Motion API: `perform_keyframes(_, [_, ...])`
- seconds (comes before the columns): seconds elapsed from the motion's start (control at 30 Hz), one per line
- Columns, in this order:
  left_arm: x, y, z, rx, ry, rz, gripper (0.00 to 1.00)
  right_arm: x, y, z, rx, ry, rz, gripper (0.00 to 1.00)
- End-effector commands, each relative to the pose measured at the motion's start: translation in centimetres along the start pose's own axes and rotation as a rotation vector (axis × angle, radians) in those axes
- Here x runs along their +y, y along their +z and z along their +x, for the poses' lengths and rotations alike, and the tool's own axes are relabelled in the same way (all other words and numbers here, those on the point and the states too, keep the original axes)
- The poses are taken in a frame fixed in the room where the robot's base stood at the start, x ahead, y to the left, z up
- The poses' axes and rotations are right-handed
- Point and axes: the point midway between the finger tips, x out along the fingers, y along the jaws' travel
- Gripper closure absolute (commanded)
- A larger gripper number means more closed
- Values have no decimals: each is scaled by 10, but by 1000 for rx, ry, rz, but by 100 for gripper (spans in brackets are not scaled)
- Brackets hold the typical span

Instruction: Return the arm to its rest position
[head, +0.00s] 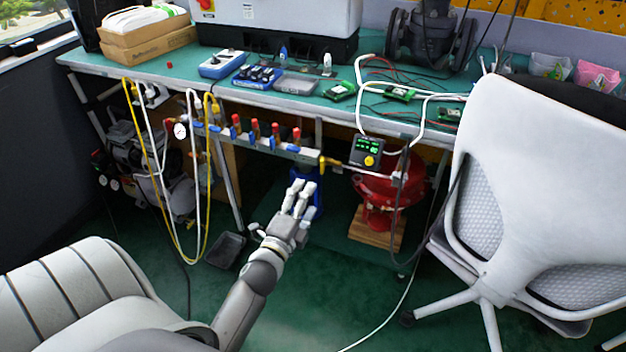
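My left gripper (299,191) reaches up from the lower left to in front of the bench. Its pale fingers are extended and spread apart, and nothing shows between them. A box with a green display and yellow knob (366,153) is under the bench's front edge, to the right of the fingers and apart from them. A red valve actuator (385,193) stands below it on a wooden block. My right gripper is not in view.
A green-topped bench (190,58) spans the back. A manifold with red-handled valves (255,130) and yellow and white hoses (203,180) hang below its front edge. A white chair (540,170) blocks the right side. A dark tray (227,250) lies on the green floor.

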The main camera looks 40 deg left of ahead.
Motion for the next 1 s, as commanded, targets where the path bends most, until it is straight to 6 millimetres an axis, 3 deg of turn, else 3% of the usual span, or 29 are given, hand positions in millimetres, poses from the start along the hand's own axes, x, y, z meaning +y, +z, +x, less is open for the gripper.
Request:
perform_keyframes(0.2, [-1,3,-10,-4,-1,5,34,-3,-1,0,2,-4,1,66])
perform_keyframes(0.77, [2,3,-10,-7,11,-10,34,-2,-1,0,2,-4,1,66])
perform_keyframes(0.87, [25,0,-13,-26,83,-103,34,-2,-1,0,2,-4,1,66])
perform_keyframes(0.97, [75,-7,-26,-77,241,-291,34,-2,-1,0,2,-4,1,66])
perform_keyframes(1.0, [101,-12,-35,-110,327,-382,34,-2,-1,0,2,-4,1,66])
